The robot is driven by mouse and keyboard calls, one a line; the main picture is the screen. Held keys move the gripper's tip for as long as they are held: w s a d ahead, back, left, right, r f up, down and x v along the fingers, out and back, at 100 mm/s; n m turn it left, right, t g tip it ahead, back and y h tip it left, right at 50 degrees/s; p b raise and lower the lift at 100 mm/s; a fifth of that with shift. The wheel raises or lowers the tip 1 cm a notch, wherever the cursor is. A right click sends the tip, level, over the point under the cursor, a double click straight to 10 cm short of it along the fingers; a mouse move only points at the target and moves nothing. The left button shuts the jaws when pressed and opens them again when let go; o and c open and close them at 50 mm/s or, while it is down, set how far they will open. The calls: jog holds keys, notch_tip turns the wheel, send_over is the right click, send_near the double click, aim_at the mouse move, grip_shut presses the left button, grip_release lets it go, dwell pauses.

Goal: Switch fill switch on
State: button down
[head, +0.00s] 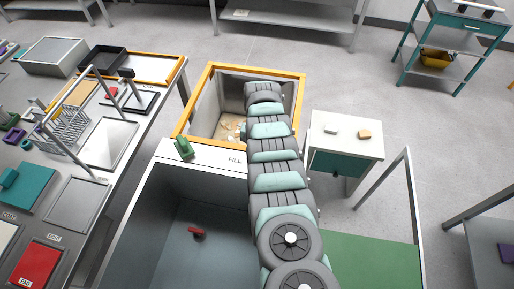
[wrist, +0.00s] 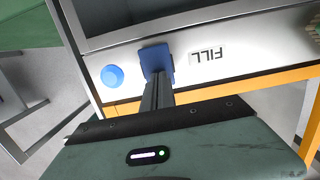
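The white front panel carries a FILL label (head: 235,160), which appears upside down in the wrist view (wrist: 207,53). In the wrist view a round light-blue knob (wrist: 112,76) sits on this panel, to the left of the label. The tip is apart from the knob; contact with the panel cannot be told. In the head view my arm hides the gripper and knob. A green handle (head: 183,147) sits left of the label.
An orange-framed bin (head: 207,98) lies behind the panel, and a deep grey chamber (head: 170,220) with a red handle (head: 197,232) in front. A white-topped cabinet (head: 345,142) stands right of my arm. A cluttered bench (head: 108,142) fills the left.

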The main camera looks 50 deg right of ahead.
jog(key=shift+s+a+r, duration=0.15)
jog(key=shift+s+a, duration=0.1)
jog(key=shift+a, duration=0.25)
jog(key=w+d+r+b, duration=0.1)
jog(key=d+r, duration=0.2)
jog(key=r, duration=1)
jog(key=shift+w+d+r, duration=0.2)
jog(key=shift+w+d, duration=0.15)
jog(key=shift+r, duration=0.1)
